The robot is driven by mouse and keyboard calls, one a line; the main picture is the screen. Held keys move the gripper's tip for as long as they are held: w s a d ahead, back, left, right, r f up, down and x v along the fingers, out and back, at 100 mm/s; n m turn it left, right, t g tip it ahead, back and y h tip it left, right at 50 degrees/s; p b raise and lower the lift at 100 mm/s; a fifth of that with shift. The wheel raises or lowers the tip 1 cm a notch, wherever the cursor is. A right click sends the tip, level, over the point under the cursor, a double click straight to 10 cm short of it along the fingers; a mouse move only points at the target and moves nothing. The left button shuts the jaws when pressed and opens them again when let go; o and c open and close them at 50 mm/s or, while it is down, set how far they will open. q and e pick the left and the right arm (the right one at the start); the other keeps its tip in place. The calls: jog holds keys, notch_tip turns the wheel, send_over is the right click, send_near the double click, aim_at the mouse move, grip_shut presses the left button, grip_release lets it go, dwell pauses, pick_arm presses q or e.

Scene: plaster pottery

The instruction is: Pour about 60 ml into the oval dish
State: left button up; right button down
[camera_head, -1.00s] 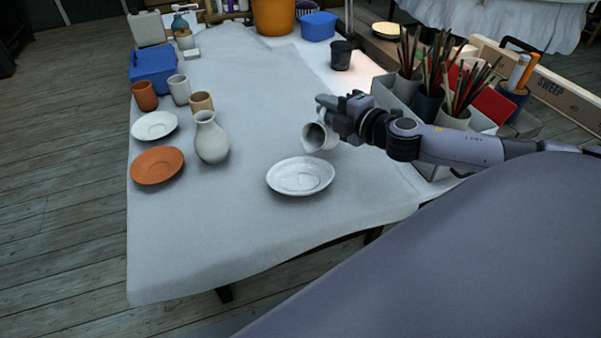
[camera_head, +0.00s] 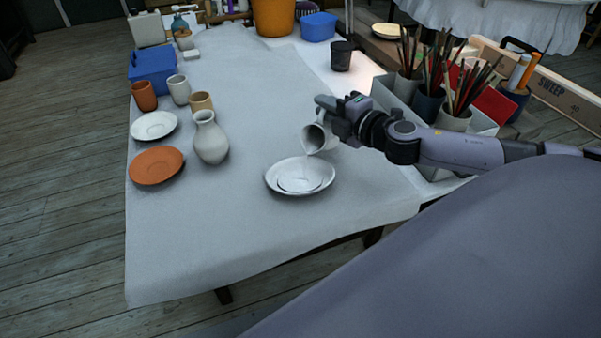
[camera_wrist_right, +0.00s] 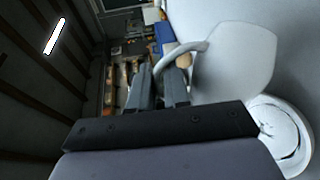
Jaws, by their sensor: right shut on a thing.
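The white oval dish (camera_head: 300,176) lies on the grey cloth, with pale liquid in its middle; it also shows in the right wrist view (camera_wrist_right: 300,158). My right gripper (camera_head: 328,106) is shut on a white jug (camera_head: 319,139), by its handle as the right wrist view shows (camera_wrist_right: 186,62). The jug (camera_wrist_right: 235,65) is tilted above the dish's far rim, its mouth toward the dish. A thin pale stream seems to run from its lip down to the dish. The liquid inside the jug cannot be made out. My left gripper is not in view.
A pale vase (camera_head: 211,138), an orange saucer (camera_head: 156,166), a white saucer (camera_head: 153,126) and several cups stand left of the dish. A dark mug (camera_head: 341,56) stands behind the jug. Brush pots (camera_head: 453,118) stand at the right. The front of the cloth is clear.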

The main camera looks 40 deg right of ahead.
jog(key=shift+s+a+f+n+b, duration=0.2)
jog(key=shift+a+n+b, duration=0.25)
jog(key=shift+n+b, duration=0.2)
dwell(0.8)
jog(key=shift+w+d+r, duration=0.1)
jog(key=shift+r, duration=0.05)
jog(key=d+m+p, duration=0.1)
jog(key=p, duration=0.1)
jog(key=r+m+p, duration=0.1)
jog(key=p, duration=0.1)
jog(key=w+d+m+g+p, duration=0.1)
jog(key=m, duration=0.1)
jog(key=shift+d+r+y+p, duration=0.2)
jog(key=shift+d+y+p, duration=0.1)
jog(key=shift+d+p, duration=0.1)
jog(key=shift+d+f+m, duration=0.15)
jog(key=shift+f+m, duration=0.1)
jog(key=shift+f, duration=0.25)
jog(key=shift+w+d+m+g+y+p, duration=0.2)
jog(key=shift+d+m+g+y+p, duration=0.15)
jog(key=shift+p, duration=0.45)
jog(key=shift+w+d+f+m, duration=0.1)
jog(key=shift+d+f+m, duration=0.15)
jog(key=shift+f, duration=0.2)
jog(key=shift+d, duration=0.1)
